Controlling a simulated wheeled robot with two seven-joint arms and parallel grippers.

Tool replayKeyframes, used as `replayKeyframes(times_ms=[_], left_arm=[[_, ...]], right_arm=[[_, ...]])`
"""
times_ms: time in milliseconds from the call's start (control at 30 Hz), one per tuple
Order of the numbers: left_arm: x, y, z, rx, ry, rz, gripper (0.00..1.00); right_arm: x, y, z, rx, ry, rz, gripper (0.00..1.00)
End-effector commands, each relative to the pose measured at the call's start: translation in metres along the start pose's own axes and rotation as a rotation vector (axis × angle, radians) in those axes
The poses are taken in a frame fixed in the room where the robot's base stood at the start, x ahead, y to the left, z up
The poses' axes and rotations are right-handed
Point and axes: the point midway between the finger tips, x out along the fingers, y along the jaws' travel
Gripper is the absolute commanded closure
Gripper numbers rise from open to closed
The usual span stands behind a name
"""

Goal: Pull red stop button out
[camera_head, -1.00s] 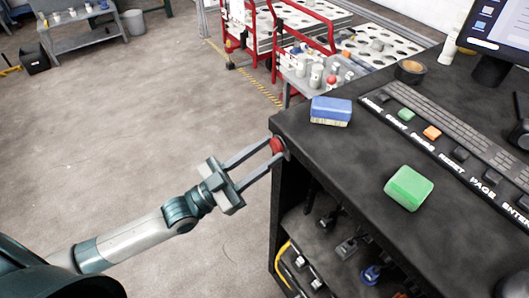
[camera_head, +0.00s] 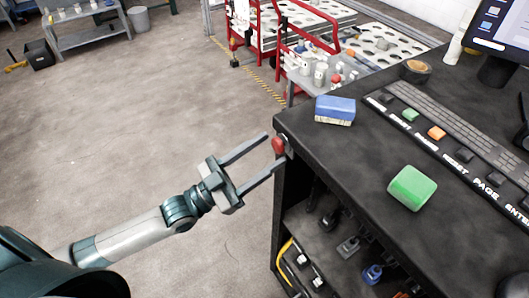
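The red stop button (camera_head: 279,145) sticks out from the left side of the black desk (camera_head: 335,180), near its far left corner. My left gripper (camera_head: 276,148) is open, with its two long grey fingers pointing at the button. Gaps show between the button and both fingers, and the button sits at about the level of the tips. My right gripper is not in view.
The floor left of the desk is clear.

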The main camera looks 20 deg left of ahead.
Motion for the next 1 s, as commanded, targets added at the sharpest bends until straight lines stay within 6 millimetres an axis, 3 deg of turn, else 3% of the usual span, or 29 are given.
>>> replayKeyframes(times_ms=[467,1000], left_arm=[[-0.010,0.000,0.002,0.000,-0.001,0.000,0.51],[-0.086,0.001,0.003,0.000,-0.003,0.000,0.51]], right_arm=[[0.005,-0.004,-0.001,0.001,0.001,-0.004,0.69],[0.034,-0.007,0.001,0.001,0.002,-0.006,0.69]])
